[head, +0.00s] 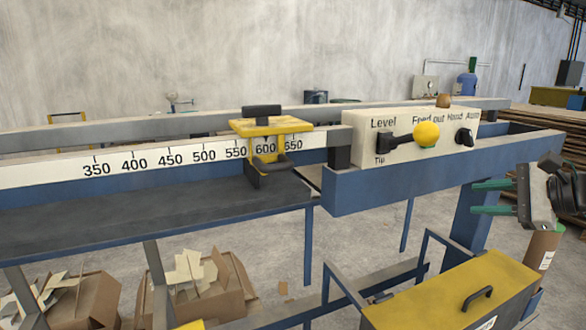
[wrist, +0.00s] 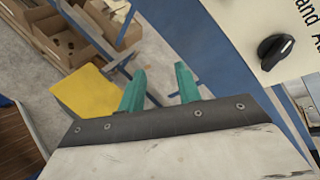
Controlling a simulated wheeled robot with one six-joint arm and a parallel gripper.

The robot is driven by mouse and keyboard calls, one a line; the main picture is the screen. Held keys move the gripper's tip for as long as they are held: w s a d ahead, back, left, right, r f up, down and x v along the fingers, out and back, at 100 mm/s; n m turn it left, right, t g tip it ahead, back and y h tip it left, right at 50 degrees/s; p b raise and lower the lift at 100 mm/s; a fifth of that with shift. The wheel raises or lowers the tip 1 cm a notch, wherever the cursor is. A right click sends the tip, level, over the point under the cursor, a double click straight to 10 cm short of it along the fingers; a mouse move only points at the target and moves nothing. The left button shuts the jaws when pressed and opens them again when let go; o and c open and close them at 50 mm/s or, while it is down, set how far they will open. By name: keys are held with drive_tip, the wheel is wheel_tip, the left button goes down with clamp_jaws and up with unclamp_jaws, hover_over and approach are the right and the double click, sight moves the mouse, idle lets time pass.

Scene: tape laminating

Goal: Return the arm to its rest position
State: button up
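My gripper (head: 482,197) is at the right of the head view, in front of the blue machine frame. Its two green fingers stand apart with nothing between them. In the wrist view the gripper (wrist: 160,90) also shows open and empty, with the floor and a blue beam behind it. The control panel (head: 385,150) is a cream box with a yellow ball-topped lever (head: 426,134) and a black knob (head: 464,137). The black knob also shows at the upper right of the wrist view (wrist: 277,50). The gripper is apart from the panel.
A yellow-lidded box (head: 455,290) stands low, below my gripper. A ruler rail (head: 60,170) with a yellow-and-black stop (head: 268,127) runs along the bench to the left. Cardboard boxes (head: 85,300) with scraps sit on the floor under it. A brown cylinder (head: 541,250) stands just below the gripper.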

drive_tip(key=s+a+f+n+g+h, duration=0.3)
drive_tip(key=s+a+n+g+h, duration=0.1)
drive_tip(key=s+a+n, duration=0.3)
drive_tip(key=s+a+f+n+g+h, duration=0.3)
drive_tip(key=s+a+n, duration=0.4)
drive_tip(key=s+n, duration=0.4)
drive_tip(key=s+g+h, duration=0.1)
drive_tip(key=s+g, duration=0.1)
drive_tip(key=s, duration=0.2)
drive_tip(key=shift+a+f+n, duration=0.2)
drive_tip(key=shift+f+n, duration=0.1)
